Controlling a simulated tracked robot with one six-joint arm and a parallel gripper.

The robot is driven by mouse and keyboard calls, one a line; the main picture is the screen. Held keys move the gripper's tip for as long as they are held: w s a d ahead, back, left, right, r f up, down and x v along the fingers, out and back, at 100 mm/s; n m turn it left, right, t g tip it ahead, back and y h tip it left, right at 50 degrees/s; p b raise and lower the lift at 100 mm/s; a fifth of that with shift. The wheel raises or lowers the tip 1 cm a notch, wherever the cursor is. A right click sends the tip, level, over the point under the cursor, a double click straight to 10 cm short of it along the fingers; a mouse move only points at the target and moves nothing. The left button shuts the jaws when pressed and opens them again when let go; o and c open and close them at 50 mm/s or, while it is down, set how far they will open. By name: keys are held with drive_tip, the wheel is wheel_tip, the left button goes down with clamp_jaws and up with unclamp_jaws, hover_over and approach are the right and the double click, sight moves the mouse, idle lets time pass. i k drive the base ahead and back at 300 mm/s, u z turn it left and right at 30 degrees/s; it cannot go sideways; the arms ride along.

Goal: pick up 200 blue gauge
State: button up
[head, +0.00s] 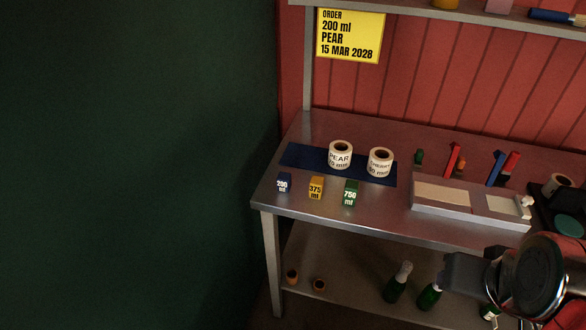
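The blue gauge marked 200 ml (284,184) stands on the metal bench near its left front corner. To its right stand a yellow gauge marked 375 ml (316,188) and a green gauge marked 750 ml (351,193), each apart from the others. My arm shows at the lower right, in front of the bench, well to the right of the blue gauge. Its dark end part (464,272) points left, below the level of the bench top. I cannot make out the fingertips or whether they are open.
A blue mat (300,157) behind the gauges holds two label rolls, one marked PEAR (340,155). A grey tray unit (468,203) and several coloured items occupy the bench's right part. Bottles (397,284) stand on the lower shelf (350,285). A yellow order sign (350,36) hangs behind.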

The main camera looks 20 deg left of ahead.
sight(284, 179)
drive_tip(key=i, duration=1)
drive_tip(key=u, duration=4.4)
